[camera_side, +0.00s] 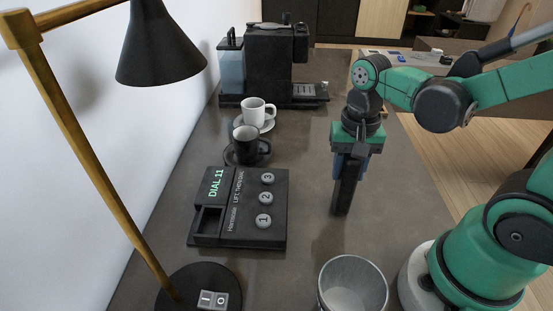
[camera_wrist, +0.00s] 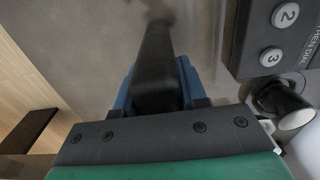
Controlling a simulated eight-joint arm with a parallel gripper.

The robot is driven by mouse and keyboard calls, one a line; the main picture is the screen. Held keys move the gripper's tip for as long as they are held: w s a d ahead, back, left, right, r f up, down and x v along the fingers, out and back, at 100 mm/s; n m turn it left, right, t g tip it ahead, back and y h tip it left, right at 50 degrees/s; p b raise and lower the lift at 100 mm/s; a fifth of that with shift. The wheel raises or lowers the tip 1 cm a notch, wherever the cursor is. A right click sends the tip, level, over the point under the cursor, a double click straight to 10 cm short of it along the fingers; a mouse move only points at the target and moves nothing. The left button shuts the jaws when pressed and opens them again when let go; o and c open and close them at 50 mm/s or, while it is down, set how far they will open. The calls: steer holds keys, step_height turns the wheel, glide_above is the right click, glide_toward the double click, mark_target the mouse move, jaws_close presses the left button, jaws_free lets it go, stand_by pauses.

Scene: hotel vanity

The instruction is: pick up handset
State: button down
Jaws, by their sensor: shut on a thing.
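The handset (camera_side: 346,190) is a long dark bar, held upright in my gripper (camera_side: 349,168), whose blue fingers are shut on it. It hangs over the counter to the right of the phone base; I cannot tell how far its lower end is above the surface. In the wrist view the handset (camera_wrist: 156,70) runs away from between the blue fingers (camera_wrist: 157,90). The black phone base (camera_side: 239,207) lies on the counter with an open recess at its left, numbered buttons and the label DIAL 11. Part of it shows at upper right in the wrist view (camera_wrist: 268,38).
A metal bin (camera_side: 352,288) stands at the front. A lamp with a black base (camera_side: 199,290) and brass pole is at left. A black cup (camera_side: 246,146), a white cup (camera_side: 253,112) and a coffee machine (camera_side: 276,65) stand behind the phone. The counter (camera_side: 310,150) is clear around the handset.

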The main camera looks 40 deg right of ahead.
steer(key=shift+r, duration=0.1)
step_height(320, 180, up, 20)
stand_by(0.5)
stand_by(0.5)
steer(key=w+a+f+n, duration=0.2)
steer(key=w+f+n, duration=0.65)
steer(key=w, duration=0.25)
steer(key=s+d+r+m, duration=0.4)
steer(key=s+d, duration=0.1)
steer(key=s, duration=0.2)
steer(key=s+d+r+m, duration=0.4)
steer(key=s+m, duration=0.1)
steer(key=s, duration=0.2)
step_height(320, 180, down, 20)
steer(key=shift+r, duration=0.25)
steer(key=shift+w+f+n, duration=0.1)
steer(key=shift+n, duration=0.15)
